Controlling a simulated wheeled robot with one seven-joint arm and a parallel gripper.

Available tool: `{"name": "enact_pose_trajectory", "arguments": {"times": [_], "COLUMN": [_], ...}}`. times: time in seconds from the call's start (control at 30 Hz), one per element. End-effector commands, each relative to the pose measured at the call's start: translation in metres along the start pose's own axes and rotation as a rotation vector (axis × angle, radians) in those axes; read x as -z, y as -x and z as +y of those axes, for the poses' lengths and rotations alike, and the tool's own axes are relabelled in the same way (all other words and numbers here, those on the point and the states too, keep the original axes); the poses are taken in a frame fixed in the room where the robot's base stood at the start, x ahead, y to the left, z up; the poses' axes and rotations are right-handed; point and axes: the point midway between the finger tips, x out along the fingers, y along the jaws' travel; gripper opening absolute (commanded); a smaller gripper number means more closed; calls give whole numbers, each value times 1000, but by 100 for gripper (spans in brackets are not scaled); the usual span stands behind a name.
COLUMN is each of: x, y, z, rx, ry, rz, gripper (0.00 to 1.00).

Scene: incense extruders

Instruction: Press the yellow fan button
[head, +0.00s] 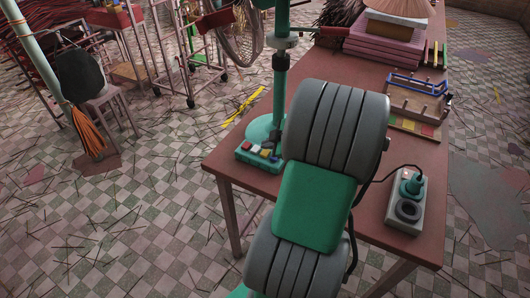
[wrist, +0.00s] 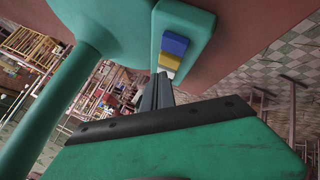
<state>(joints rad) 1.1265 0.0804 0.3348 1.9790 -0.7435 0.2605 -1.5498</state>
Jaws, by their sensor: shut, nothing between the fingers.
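The green fan's button panel (wrist: 190,35) shows in the wrist view beside its round base (wrist: 115,20). On it a blue button (wrist: 174,43), the yellow button (wrist: 168,60) and a white button (wrist: 165,72) stand in a row. My gripper (wrist: 162,76) is shut and empty. Its fingertips overlap the white button in the picture, just short of the yellow one; I cannot tell whether they touch.
The fan's pole (head: 280,90) rises left of my arm. On the brown table (head: 400,125) stand a grey socket box (head: 404,215) with a cable, a blue-railed wooden rack (head: 416,98) and stacked pink blocks (head: 385,48). Thin sticks litter the tiled floor.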

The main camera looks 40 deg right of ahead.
Motion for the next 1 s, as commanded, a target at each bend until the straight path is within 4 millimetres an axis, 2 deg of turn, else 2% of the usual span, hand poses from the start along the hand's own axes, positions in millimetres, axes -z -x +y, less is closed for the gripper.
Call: {"name": "enact_pose_trajectory", "arguments": {"times": [0.4,1.0], "x": [-5,-5], "y": [-7,-8], "z": [-5,-5], "rx": [0,0], "ry": [0,0], "rz": [0,0], "gripper": [0,0]}}
